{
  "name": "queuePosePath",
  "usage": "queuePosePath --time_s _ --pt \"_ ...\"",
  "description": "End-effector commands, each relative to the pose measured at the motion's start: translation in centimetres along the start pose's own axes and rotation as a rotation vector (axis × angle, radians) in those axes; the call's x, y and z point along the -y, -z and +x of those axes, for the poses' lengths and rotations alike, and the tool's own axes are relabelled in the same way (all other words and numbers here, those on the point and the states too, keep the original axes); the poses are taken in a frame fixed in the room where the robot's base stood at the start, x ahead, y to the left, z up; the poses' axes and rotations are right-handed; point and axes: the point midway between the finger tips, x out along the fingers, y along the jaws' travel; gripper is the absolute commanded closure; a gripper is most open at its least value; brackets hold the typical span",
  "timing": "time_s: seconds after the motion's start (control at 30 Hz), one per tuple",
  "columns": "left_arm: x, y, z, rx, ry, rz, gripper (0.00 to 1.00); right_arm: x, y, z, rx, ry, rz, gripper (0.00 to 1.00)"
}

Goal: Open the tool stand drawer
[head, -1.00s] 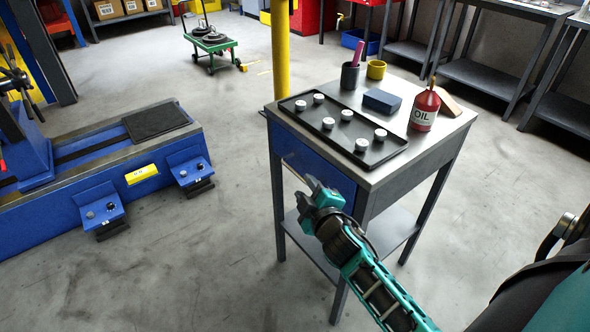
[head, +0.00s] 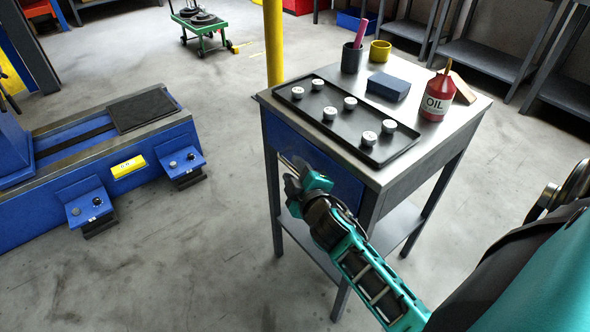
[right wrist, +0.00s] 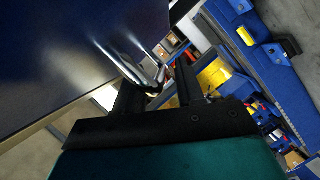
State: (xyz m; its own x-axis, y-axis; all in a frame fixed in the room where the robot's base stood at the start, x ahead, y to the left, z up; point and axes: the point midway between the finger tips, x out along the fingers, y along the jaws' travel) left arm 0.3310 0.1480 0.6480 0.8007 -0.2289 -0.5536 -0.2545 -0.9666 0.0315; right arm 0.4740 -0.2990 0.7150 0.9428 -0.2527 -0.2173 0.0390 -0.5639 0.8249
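The tool stand (head: 440,142) is a grey metal table with a blue drawer (head: 318,160) in its front. The drawer sits shut, flush with the frame. My right gripper (head: 300,183) is at the drawer's front, beside its handle. In the right wrist view the silver bar handle (right wrist: 126,66) stands out from the dark blue drawer face (right wrist: 55,50). Its near end reaches the gap between the two dark fingers of my right gripper (right wrist: 158,88). The fingers are apart; whether they touch the handle is unclear. My left gripper is out of view.
On the stand are a black tray (head: 378,154) with several white-topped weights, a red oil can (head: 437,98), a blue box (head: 388,87) and two cups. A blue machine bed (head: 60,172) stands at left. Floor between them is clear.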

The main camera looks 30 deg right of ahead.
Motion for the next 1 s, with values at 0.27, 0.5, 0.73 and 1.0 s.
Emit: queuePosePath --time_s 0.27,0.5,0.73,1.0 --pt "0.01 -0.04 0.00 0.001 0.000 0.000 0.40 -0.01 0.01 0.00 0.000 0.000 0.000 0.73" --pt "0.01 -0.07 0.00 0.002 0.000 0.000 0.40 -0.01 0.01 0.01 0.000 0.000 0.000 0.96" --pt "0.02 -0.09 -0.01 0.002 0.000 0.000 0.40 -0.01 0.00 0.01 0.000 0.000 0.000 1.00" --pt "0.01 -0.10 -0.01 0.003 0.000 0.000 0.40 -0.01 0.00 0.02 0.000 0.000 0.000 1.00"
